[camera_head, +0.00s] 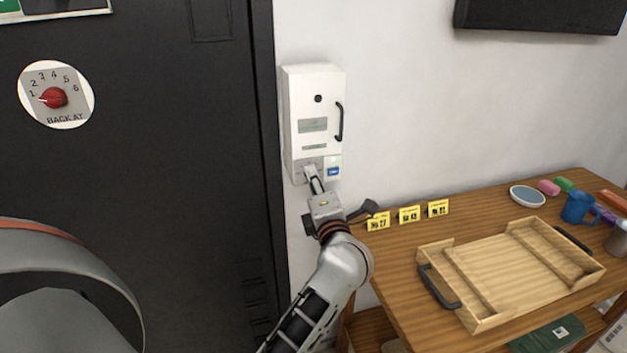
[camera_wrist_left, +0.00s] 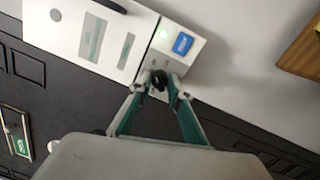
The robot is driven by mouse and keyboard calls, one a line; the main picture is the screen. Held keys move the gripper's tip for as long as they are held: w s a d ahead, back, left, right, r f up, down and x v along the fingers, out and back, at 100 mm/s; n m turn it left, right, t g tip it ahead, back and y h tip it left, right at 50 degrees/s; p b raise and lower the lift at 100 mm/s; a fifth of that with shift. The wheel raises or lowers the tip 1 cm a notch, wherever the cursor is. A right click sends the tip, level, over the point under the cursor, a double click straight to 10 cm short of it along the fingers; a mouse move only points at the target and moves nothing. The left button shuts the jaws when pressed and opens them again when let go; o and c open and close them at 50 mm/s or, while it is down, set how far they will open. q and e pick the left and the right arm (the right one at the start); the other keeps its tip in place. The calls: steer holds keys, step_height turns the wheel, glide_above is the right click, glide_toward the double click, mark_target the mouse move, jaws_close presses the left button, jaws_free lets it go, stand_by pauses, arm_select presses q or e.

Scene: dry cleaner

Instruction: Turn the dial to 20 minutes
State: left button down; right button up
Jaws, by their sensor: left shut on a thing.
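A white wall box (camera_head: 315,115) hangs beside the dark door, with a black handle, a blue button (camera_head: 334,171) and a lower panel. My left gripper (camera_head: 313,177) reaches up to the lower left of that panel. In the left wrist view the fingers (camera_wrist_left: 162,85) are closed around a small dark dial knob (camera_wrist_left: 159,79) on the panel, below the blue button (camera_wrist_left: 182,43). The dial's markings are too small or hidden by the fingers, so its setting cannot be read. My right gripper is not in view.
The door (camera_head: 180,180) carries a round "BACK AT" sign (camera_head: 57,95) with a red pointer near 1. At right, a wooden table (camera_head: 390,274) holds a wooden tray (camera_head: 473,322), yellow tags (camera_head: 409,214) and a blue mug (camera_head: 577,208). The wall around the box is clear.

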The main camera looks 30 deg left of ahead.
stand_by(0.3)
arm_select(q)
steer(key=c, duration=1.9)
jaws_free()
steer(key=shift+a, duration=0.1)
steer(key=shift+v, duration=3.8)
